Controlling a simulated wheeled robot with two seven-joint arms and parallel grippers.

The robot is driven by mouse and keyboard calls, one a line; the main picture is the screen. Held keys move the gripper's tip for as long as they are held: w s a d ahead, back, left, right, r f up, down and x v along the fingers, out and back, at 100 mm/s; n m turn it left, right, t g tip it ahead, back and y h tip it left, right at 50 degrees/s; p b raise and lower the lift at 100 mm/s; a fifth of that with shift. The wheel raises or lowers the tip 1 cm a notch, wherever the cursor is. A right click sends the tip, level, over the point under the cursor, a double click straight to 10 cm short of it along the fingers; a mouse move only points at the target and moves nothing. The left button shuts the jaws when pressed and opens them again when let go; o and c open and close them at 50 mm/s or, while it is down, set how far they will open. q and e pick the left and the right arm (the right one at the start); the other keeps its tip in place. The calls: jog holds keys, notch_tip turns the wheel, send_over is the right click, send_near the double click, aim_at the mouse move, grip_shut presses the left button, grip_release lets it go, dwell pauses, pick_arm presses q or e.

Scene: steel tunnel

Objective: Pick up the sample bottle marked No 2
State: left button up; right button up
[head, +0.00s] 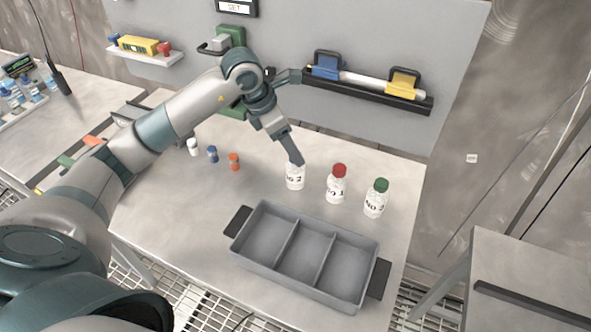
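Three white sample bottles stand upright in a row on the steel table. The left one (295,181) has a label that seems to read No 2; its cap is hidden behind my gripper. The middle bottle (337,190) has a red cap and seems to read No 1. The right bottle (375,203) has a green cap; its number is too small to read surely. My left gripper (297,160) points down at the top of the left bottle, its fingers overlapping the cap area. I cannot tell whether they grip it. My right gripper is out of view.
A grey tray with three empty compartments (264,205) lies in front of the bottles. White, blue and orange small items (213,154) stand further left. Behind, a wall panel holds a black rack (370,91) with blue and yellow pieces. Table is clear right of the bottles.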

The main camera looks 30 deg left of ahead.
aim_at(296, 170)
pick_arm(q)
jog(key=shift+d+f+p, duration=0.25)
jog(key=shift+f+p, duration=0.4)
jog(key=x, duration=0.1)
jog(key=p+x, duration=0.1)
jog(key=x, duration=0.1)
jog(key=shift+s, duration=0.25)
jog(key=shift+w+f+p, duration=0.2)
jog(key=shift+f+p, duration=0.1)
jog(key=shift+f, duration=0.2)
grip_shut()
jog(key=shift+r, duration=0.1)
